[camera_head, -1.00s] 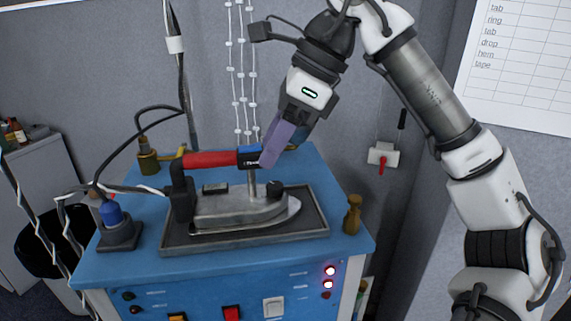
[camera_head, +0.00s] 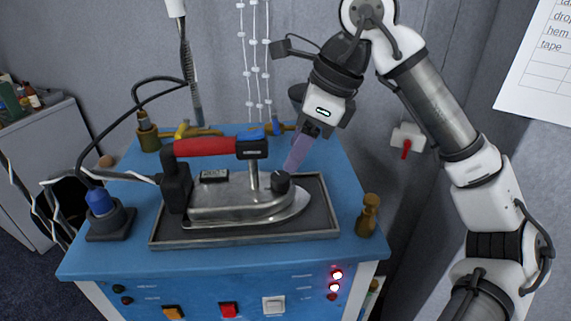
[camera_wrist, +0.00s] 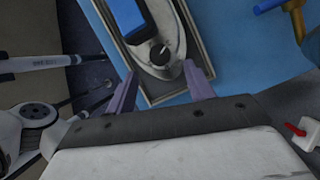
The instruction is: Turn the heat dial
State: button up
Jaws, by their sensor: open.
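The iron (camera_head: 240,200) sits on a dark tray (camera_head: 328,225) on the blue table, its red handle (camera_head: 205,147) above the metal body. The heat dial (camera_head: 281,182), a black knob with a white mark, is on top of the iron near its tip. In the wrist view the dial (camera_wrist: 158,53) is ahead of my gripper, between the lines of the two fingers. My gripper (camera_head: 295,160) is just above and behind the dial, pointing down at it. In the wrist view my gripper (camera_wrist: 162,85) has its purple fingers wide apart with nothing between them.
A wooden peg (camera_head: 368,214) stands at the table's right edge. A blue-capped fitting (camera_head: 103,212) with a cable is at the left. Brass pipes with a blue valve (camera_head: 272,127) lie along the back. The front panel holds a red switch (camera_head: 228,309) and lit red lamps.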

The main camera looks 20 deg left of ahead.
aim_at(282, 176)
jog(key=p+x, duration=0.1)
jog(key=x, duration=0.4)
jog(key=shift+a+f, duration=0.15)
jog(key=shift+f, duration=0.15)
jog(key=c, duration=1)
